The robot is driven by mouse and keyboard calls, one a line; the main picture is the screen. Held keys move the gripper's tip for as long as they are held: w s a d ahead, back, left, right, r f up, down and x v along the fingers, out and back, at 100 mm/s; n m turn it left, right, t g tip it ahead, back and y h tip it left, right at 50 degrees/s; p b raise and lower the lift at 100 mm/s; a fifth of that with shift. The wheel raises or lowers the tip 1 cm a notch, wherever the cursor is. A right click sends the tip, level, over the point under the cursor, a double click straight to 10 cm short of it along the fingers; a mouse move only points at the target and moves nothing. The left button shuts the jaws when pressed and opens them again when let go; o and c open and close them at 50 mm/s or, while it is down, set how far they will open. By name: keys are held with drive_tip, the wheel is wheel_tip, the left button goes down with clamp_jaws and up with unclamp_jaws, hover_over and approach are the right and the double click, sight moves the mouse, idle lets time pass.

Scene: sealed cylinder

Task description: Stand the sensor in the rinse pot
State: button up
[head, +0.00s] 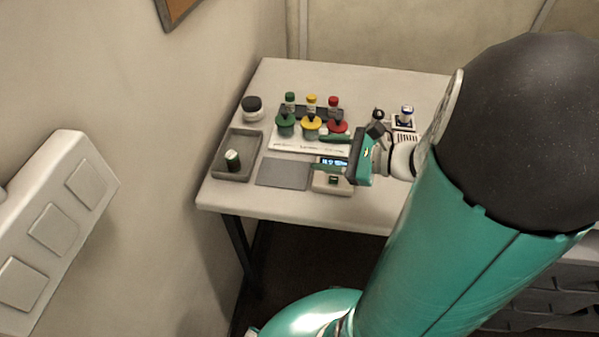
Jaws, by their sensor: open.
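My gripper (322,152) is open above the front middle of the table, its teal fingers pointing left over the small display meter (333,180). I see nothing between the fingers. A white pot with a dark top (253,108) stands at the back left and may be the rinse pot. I cannot tell for sure which thing is the sensor. A small dark upright piece (378,115) shows just behind my wrist. My gripper hides part of the meter, and my arm hides the table's right side.
Green (286,127), yellow (311,127) and red (338,127) pots stand before a dark rack of capped vials (311,103). A wall is close at left.

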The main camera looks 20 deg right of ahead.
drive_tip(key=s+a+n+g+h, duration=0.1)
drive_tip(key=s+a+n+g, duration=0.25)
drive_tip(key=a+n, duration=0.2)
drive_tip(key=s+a+n+g+h, duration=0.1)
drive_tip(key=s+a+n+g, duration=0.1)
drive_tip(key=a+n+g, duration=0.3)
wheel_tip(320, 180, up, 7)
drive_tip(key=s+n+t+h, duration=0.2)
drive_tip(key=n+h, duration=0.5)
drive_tip(key=n, duration=0.5)
drive_tip(key=shift+s+a+r+n+t+h, duration=0.15)
drive_tip(key=shift+s+a+n+t+h, duration=0.2)
drive_tip(key=shift+s+a+t+h, duration=0.1)
drive_tip(key=shift+c, duration=0.4)
